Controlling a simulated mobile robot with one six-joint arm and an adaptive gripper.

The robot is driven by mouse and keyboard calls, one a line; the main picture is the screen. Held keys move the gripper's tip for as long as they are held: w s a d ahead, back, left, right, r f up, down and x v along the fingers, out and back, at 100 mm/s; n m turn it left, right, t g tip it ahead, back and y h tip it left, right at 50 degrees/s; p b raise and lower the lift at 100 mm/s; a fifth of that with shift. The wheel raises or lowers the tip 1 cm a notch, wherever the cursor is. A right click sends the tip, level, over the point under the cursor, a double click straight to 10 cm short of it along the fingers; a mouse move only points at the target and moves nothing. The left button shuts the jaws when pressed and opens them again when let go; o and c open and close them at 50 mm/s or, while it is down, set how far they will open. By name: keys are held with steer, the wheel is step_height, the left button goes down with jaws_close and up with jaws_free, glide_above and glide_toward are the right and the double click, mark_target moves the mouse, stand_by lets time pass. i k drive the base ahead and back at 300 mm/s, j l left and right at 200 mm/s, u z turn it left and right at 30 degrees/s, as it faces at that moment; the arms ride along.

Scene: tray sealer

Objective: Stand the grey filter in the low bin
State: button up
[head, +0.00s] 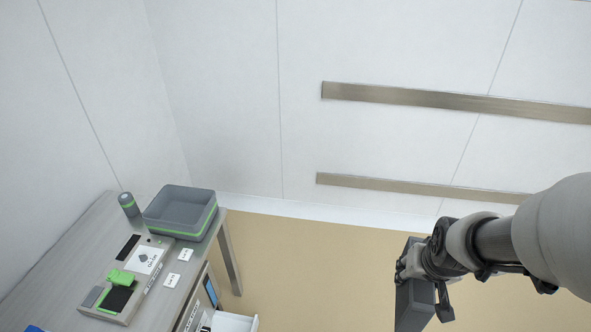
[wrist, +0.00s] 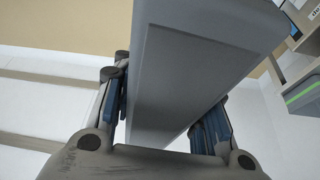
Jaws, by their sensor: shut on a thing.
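My gripper (head: 424,284) is at the lower right of the head view, over the floor and well to the right of the table. It is shut on a flat-sided grey block, the grey filter (head: 411,308). In the wrist view the filter (wrist: 185,75) is a long slab between the two fingers (wrist: 165,100), running up past the top edge. The low bin (head: 187,234), grey with a green band, stands on the table's far end. Its inside looks empty in the head view. Part of the bin (wrist: 303,97) shows at the wrist view's right edge.
The table (head: 75,245) also bears a grey cylinder with a green band (head: 128,204), a fixture with a green part (head: 121,278) and small white labels (head: 186,255). An open white drawer (head: 234,322) juts out below. Floor between table and gripper is clear.

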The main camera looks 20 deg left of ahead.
mark_target(185, 219)
steer(key=i+u, duration=0.45)
steer(key=i+l+u, duration=0.15)
steer(key=i+u, duration=0.35)
steer(key=i+l+u, duration=0.3)
steer(key=u, duration=0.15)
steer(key=i+u, duration=0.2)
steer(key=u, duration=0.25)
steer(key=i+u, duration=0.25)
steer(key=u, duration=0.15)
steer(key=i+l+u, duration=0.2)
steer(key=u, duration=0.25)
steer(key=i+l+u, duration=0.2)
steer(key=u, duration=0.2)
